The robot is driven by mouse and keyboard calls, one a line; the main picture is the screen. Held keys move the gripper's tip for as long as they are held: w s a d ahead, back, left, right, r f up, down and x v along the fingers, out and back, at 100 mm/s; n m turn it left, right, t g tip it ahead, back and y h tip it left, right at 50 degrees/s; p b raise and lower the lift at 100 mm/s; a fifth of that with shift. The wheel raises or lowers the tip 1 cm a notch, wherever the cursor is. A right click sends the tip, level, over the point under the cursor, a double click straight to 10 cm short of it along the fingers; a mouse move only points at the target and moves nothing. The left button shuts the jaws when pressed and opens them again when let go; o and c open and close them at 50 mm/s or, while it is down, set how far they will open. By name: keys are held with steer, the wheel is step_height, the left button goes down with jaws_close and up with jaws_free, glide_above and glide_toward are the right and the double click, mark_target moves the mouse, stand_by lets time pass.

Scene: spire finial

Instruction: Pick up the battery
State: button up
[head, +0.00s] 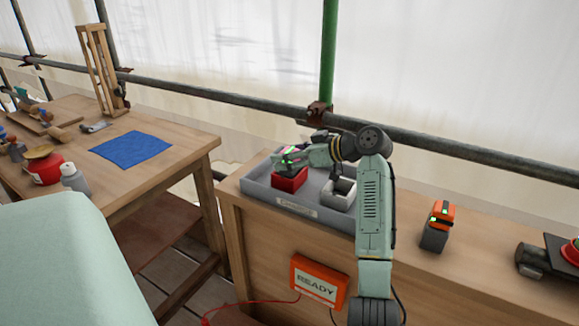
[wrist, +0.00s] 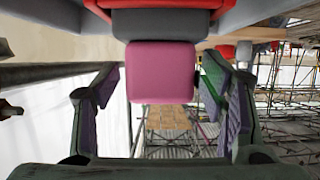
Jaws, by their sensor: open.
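In the wrist view, a block with a pink end (wrist: 161,72) and a dark grey body (wrist: 160,23) sits between the fingers of my gripper (wrist: 162,80); I take it to be the battery. A red bin (wrist: 225,15) is behind it. The fingers are open on either side, with a visible gap at the left and a narrower one at the right. In the head view, my gripper (head: 287,160) is over the red bin (head: 290,181) in the grey tray (head: 262,194). The arm and fingers mostly hide the block there.
A pale grey bin (head: 341,195) stands beside the red one. An orange and black device (head: 437,226) with green lights stands farther right on the bench. An orange READY box (head: 318,283) hangs on the bench front. A rail (head: 450,147) runs behind. The left table holds a blue cloth (head: 131,149).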

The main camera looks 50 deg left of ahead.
jaws_close()
stand_by(0.8)
